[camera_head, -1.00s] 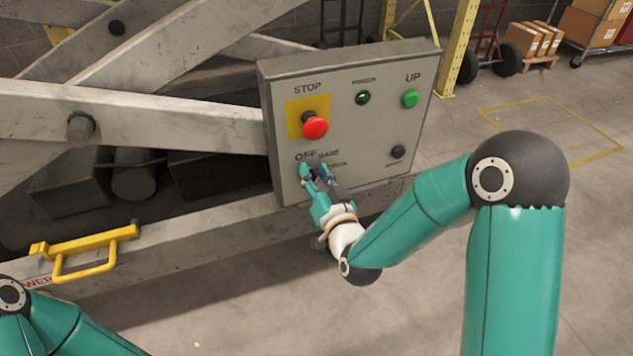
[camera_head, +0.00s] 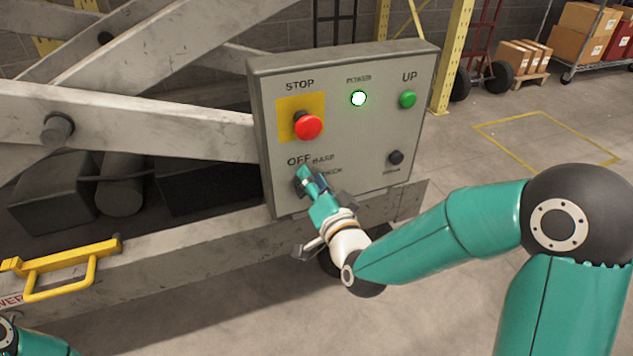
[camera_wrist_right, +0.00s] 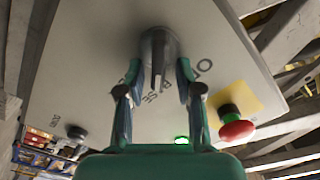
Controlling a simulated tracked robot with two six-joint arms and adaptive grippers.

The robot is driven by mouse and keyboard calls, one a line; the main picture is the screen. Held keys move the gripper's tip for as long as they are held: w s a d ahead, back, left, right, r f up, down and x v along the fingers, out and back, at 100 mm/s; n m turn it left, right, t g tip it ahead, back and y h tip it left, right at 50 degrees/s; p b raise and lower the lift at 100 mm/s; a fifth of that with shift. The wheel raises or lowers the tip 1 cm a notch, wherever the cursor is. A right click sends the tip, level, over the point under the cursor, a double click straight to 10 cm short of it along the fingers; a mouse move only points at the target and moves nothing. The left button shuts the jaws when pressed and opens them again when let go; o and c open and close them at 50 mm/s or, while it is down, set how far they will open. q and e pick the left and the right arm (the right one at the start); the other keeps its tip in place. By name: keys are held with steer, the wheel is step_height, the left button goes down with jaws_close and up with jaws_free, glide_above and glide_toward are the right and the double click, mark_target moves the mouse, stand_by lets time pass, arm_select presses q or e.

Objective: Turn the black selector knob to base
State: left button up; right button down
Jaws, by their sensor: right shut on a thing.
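The black selector knob (camera_wrist_right: 158,45) sits low on the left of the grey control panel (camera_head: 345,130). In the right wrist view its ridge points down toward lettering that appears to read BASE, with OFF to the right. My right gripper (camera_head: 304,180) is at the knob, its two fingers shut on the knob's sides; they also show in the wrist view (camera_wrist_right: 158,72). In the head view the gripper hides most of the knob. The power lamp (camera_head: 358,98) glows bright. My left gripper is out of view.
A red stop button (camera_head: 308,127) on a yellow plate is above the knob. A green UP button (camera_head: 407,99) and a small black button (camera_head: 396,158) are to the right. A yellow handle (camera_head: 65,262) is at the lower left.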

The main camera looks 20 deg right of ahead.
steer(key=shift+s+a+f, duration=0.1)
steer(key=shift+a+f, duration=0.15)
steer(key=shift+f, duration=0.2)
steer(key=c, duration=0.8)
jaws_free()
steer(key=shift+o, duration=0.2)
steer(key=shift+d+r, duration=0.1)
steer(key=shift+r, duration=0.15)
